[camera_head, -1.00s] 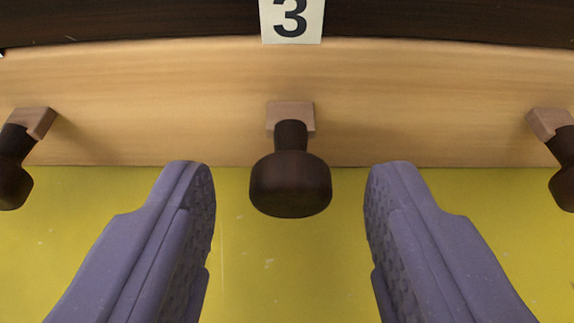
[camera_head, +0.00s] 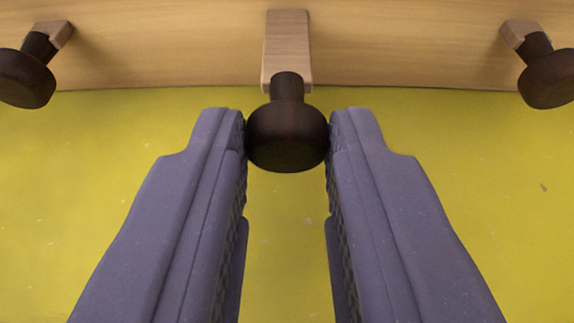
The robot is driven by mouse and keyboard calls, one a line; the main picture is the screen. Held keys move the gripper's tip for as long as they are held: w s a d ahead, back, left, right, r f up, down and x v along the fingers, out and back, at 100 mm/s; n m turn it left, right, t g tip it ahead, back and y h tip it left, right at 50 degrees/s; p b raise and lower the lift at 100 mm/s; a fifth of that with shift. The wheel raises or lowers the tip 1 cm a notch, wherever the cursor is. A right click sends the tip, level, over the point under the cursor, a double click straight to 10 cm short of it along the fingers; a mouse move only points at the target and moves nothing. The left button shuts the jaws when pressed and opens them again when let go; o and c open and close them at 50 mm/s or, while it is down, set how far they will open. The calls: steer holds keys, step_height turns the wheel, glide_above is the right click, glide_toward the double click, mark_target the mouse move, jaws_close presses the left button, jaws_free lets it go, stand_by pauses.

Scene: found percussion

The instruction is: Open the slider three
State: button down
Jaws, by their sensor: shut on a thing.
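The slider three handle is a dark brown round knob (camera_head: 287,135) at the middle of the view. It sits on the end of a light wooden slider (camera_head: 287,48) that sticks out from the pale wooden panel. My gripper (camera_head: 287,140) has its two grey-purple fingers on either side of the knob, touching it left and right near their tips. The fingers are shut on the knob. The number 3 label is out of view now.
Two more dark knobs stand on the same panel (camera_head: 170,45), one at the far left (camera_head: 26,78) and one at the far right (camera_head: 547,78). A yellow surface (camera_head: 90,170) lies below and is clear around my fingers.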

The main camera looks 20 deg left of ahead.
steer(key=c, duration=0.9)
jaws_free()
steer(key=p+v, duration=0.2)
steer(key=v, duration=0.5)
steer(key=shift+r, duration=0.1)
steer(key=shift+s+d+p, duration=0.1)
steer(key=shift+s+p, duration=0.2)
steer(key=shift+s, duration=0.05)
